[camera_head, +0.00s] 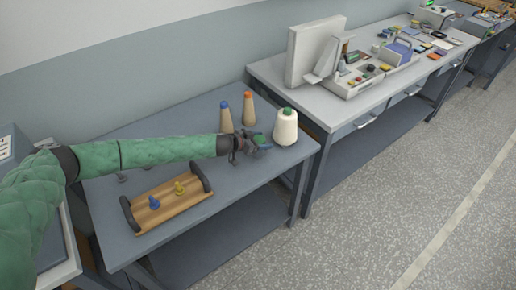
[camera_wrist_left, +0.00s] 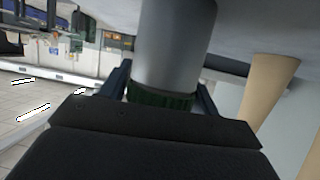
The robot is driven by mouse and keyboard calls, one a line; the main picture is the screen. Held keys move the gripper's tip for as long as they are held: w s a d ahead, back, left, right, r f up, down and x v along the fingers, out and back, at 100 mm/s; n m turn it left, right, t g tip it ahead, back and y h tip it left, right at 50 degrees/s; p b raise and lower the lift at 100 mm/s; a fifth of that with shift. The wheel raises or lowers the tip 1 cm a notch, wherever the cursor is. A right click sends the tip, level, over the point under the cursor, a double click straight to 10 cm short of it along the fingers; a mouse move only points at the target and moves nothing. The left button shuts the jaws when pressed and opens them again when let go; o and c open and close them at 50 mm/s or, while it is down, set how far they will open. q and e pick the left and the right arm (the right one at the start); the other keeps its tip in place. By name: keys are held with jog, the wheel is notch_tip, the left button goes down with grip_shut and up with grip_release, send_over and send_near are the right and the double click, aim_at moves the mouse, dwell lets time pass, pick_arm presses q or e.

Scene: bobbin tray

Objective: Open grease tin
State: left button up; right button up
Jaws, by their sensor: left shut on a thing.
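My left gripper (camera_head: 250,146) reaches in over the near table. Its two fingers close on either side of a dark green lid (camera_wrist_left: 162,97) in the left wrist view. The lid sits against the end of a grey cylinder, the grease tin (camera_wrist_left: 175,45); I see no gap between them. The wrist view looks upside down, with the table surface at its top. In the head view the gripper mostly hides the tin, and only a bit of green shows by the fingers. My right gripper is not in view.
A blue-tipped cone (camera_head: 226,117) and an orange-tipped cone (camera_head: 248,109) stand behind the gripper. A cream thread cone (camera_head: 286,128) stands close on its right. A wooden tray (camera_head: 172,212) with black handles holds a blue and a yellow bobbin. The table's front right is clear.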

pick_arm(q)
jog(key=shift+r+b, duration=0.3)
jog(key=shift+r, duration=0.2)
notch_tip(320, 180, up, 3)
jog(key=shift+r+b, duration=0.1)
jog(key=shift+b, duration=0.65)
jog(key=s+d+r+b, duration=0.4)
jog(key=s+d+r, duration=0.2)
jog(key=d, duration=0.4)
jog(key=shift+r, duration=0.45)
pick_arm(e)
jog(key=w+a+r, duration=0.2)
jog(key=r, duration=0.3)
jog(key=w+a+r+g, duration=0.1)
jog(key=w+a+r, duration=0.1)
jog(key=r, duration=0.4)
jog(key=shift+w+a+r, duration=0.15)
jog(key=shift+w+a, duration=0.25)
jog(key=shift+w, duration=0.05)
pick_arm(q)
jog(key=o, duration=0.6)
jog(key=c, duration=0.8)
jog(key=shift+c, duration=0.2)
